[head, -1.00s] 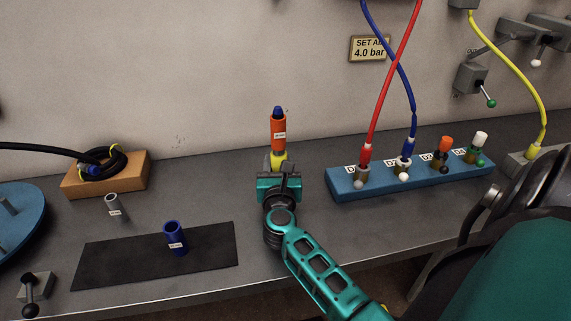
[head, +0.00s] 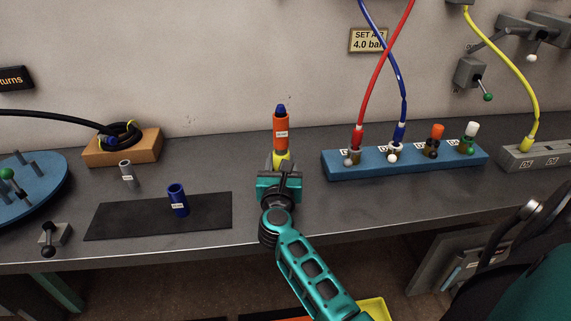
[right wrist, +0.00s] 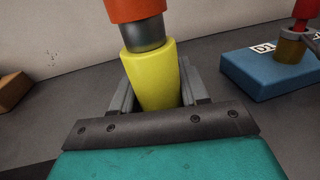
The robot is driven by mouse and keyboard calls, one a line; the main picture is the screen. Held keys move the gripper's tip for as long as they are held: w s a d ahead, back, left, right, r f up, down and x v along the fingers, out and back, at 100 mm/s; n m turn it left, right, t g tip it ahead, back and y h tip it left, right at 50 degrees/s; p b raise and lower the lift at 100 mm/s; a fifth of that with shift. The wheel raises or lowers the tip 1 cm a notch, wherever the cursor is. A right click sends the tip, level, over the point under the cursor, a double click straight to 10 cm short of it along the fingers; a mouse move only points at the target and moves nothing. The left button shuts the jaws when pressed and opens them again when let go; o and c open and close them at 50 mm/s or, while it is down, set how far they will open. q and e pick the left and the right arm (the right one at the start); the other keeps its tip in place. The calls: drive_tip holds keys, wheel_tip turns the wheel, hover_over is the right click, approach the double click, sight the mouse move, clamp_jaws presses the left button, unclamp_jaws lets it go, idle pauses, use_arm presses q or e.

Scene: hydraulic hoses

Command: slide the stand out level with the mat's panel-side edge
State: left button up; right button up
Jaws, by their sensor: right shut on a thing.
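My right gripper (head: 280,174) stands between the mat and the blue port block. It is shut on a yellow, tapered piece (head: 281,160). Above the yellow piece are an upright orange cylinder (head: 281,134) with a white label and a blue tip. The right wrist view shows the yellow piece (right wrist: 152,80) between the grey fingers, with a dark metal collar and the orange cylinder (right wrist: 138,8) above. A blue labelled stand (head: 178,203), an upright tube, is on the black mat (head: 115,222), right of its middle and apart from the gripper. My left gripper is not in view.
A grey tube (head: 127,171) stands behind the mat. A wooden block (head: 145,149) with a coiled hose is at back left. The blue port block (head: 400,162) with red and blue hoses is right of the gripper. Bench between mat and gripper is clear.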

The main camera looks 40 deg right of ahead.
drive_tip(key=o, duration=1.3)
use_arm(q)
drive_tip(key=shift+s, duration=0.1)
use_arm(e)
drive_tip(key=shift+s+a, duration=0.1)
drive_tip(key=shift+a, duration=0.05)
